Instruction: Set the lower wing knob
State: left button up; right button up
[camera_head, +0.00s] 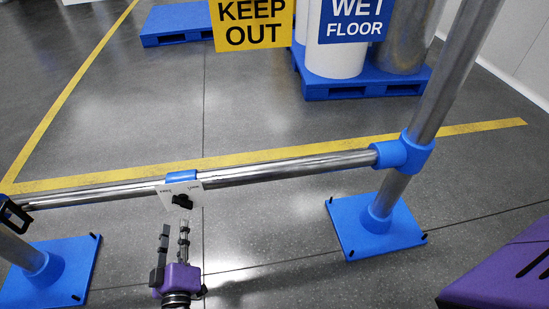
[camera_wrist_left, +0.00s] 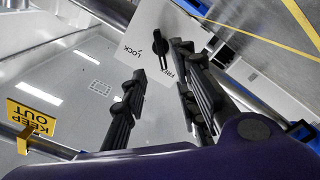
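A black wing knob (camera_head: 182,200) sits on a small white plate (camera_head: 195,188) clamped to the horizontal steel rail. In the left wrist view the knob (camera_wrist_left: 160,48) is an elongated black piece on the plate (camera_wrist_left: 148,22), between the printed words LOCK and FREE. My left gripper (camera_head: 175,227) is just below and in front of the knob, fingers pointing at it. In the left wrist view its fingers (camera_wrist_left: 160,66) are apart, one on each side of the knob's line, with nothing seen held. Whether they touch the knob cannot be told. My right gripper is not in view.
The steel rail (camera_head: 290,166) runs across to a blue joint (camera_head: 403,153) on an upright pole. Blue base plates (camera_head: 350,233) stand on the floor. A yellow KEEP OUT sign (camera_head: 252,24) and blue pallet (camera_head: 340,87) are behind. A purple shape (camera_head: 500,275) fills the lower right corner.

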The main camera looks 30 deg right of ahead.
aim_at(181, 206)
pick_arm(q)
jog(key=b+x, duration=0.1)
jog(key=x, duration=0.2)
jog(key=b+x, duration=0.1)
jog(key=x, duration=0.3)
jog(key=shift+a+f, duration=0.1)
jog(key=shift+f, duration=0.15)
jog(key=shift+w+r, duration=0.1)
jog(key=shift+w, duration=0.15)
jog(key=shift+c, duration=1.2)
grip_shut()
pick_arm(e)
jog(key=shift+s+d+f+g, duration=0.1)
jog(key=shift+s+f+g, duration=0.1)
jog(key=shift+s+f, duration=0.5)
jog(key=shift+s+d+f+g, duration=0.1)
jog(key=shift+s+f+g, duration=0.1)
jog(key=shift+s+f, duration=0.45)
